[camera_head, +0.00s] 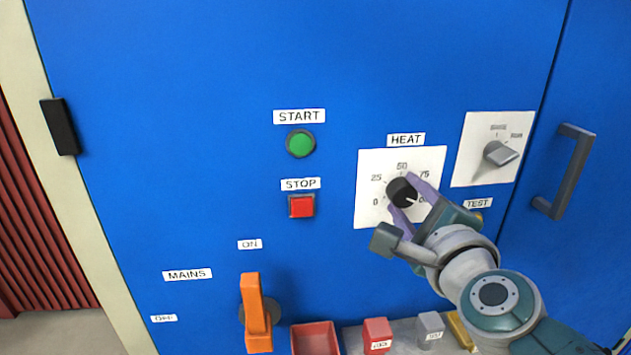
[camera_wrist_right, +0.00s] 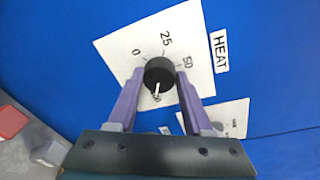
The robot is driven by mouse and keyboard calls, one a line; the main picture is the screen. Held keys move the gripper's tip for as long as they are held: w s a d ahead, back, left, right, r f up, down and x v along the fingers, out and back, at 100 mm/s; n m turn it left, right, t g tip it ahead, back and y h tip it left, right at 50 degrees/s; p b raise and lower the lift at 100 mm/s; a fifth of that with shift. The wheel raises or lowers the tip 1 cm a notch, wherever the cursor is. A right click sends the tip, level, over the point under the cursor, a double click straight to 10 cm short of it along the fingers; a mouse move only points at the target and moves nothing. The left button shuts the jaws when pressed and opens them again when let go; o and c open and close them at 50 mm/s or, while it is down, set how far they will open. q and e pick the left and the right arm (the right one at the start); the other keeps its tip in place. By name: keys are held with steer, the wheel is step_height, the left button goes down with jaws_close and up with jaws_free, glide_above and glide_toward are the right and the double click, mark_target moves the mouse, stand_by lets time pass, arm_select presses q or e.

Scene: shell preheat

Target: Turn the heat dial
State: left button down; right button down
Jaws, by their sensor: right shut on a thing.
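The heat dial (camera_head: 402,191) is a black round knob on a white scale plate (camera_head: 370,162), below the HEAT label (camera_head: 406,140). Its white pointer points to the lower right, near the top end of the scale past 75. The dial (camera_wrist_right: 159,70) also shows in the right wrist view, with the pointer towards the gripper palm. My right gripper (camera_head: 404,199) is shut on the dial, with one purple finger on each side of it. Both fingers also show in the right wrist view (camera_wrist_right: 160,80). The gripper covers part of the scale. My left gripper is not in view.
A green START button (camera_head: 300,143) and red STOP button (camera_head: 301,206) are left of the dial. A grey selector knob (camera_head: 501,154) and a door handle (camera_head: 566,172) are to the right. An orange mains lever (camera_head: 255,312), pointing up, and a red bin (camera_head: 316,338) are below.

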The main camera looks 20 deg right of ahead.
stand_by(0.4)
steer(key=shift+c, duration=1.6)
jaws_free()
steer(key=p+v, duration=0.1)
steer(key=v, duration=0.9)
